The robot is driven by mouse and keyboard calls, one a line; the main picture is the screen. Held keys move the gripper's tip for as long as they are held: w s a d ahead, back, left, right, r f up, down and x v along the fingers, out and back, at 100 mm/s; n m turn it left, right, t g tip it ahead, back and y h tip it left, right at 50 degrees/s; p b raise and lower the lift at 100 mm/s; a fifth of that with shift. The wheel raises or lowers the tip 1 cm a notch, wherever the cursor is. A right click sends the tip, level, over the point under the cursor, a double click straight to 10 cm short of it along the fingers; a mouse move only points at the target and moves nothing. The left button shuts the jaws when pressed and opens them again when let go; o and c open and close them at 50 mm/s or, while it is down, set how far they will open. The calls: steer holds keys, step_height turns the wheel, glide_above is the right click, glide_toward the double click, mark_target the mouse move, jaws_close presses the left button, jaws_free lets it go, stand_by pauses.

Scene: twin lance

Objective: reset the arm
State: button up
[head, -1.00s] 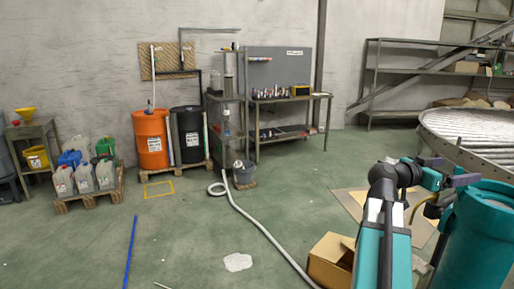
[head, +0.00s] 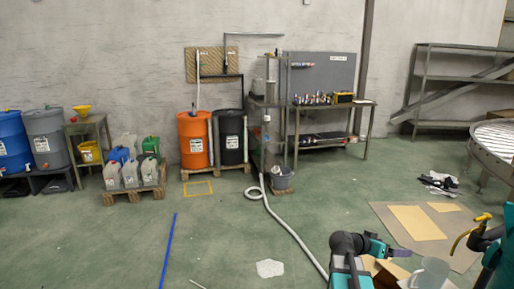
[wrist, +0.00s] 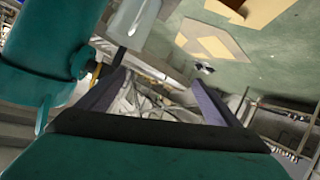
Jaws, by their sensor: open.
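My gripper (head: 400,253) is low at the right in the head view, reaching out over the floor at the end of my teal and black arm. In the wrist view its two purple fingers (wrist: 160,88) stand wide apart. I see nothing held between them. Past the fingers the wrist view shows a tilted, cluttered background that I cannot make out well. A teal part of my own body fills the left of that view.
A cardboard box (head: 378,268) is partly hidden behind my arm. Flat cardboard (head: 417,222) lies on the floor beyond. A pale hose (head: 290,232) runs along the floor. Orange (head: 194,150) and black (head: 231,150) drums stand by the wall. Open floor lies at centre left.

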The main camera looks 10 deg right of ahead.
steer(key=s+a+f+n+g+y+p, duration=0.1)
steer(key=s+a+f+n+y+p, duration=0.15)
steer(key=a+f, duration=1)
steer(key=s+a+f+n+y+p, duration=0.2)
steer(key=a+f+n+y+p, duration=0.1)
steer(key=a+f, duration=0.9)
steer(key=s+a+f+n+g+y, duration=0.2)
steer(key=s+a+f, duration=0.2)
steer(key=s+a, duration=0.3)
steer(key=s+a+f+n+g+y+p, duration=0.1)
steer(key=s+a+f+n+g+y, duration=0.1)
steer(key=s+a+f, duration=0.3)
steer(key=s+a+f+n+g+y+p, duration=0.1)
steer(key=s+a+f+n+y, duration=0.2)
steer(key=s+a, duration=0.6)
steer(key=shift+s+a+f+g+y, duration=0.45)
steer(key=shift+s+f, duration=0.3)
steer(key=shift+s, duration=0.4)
steer(key=shift+n, duration=0.25)
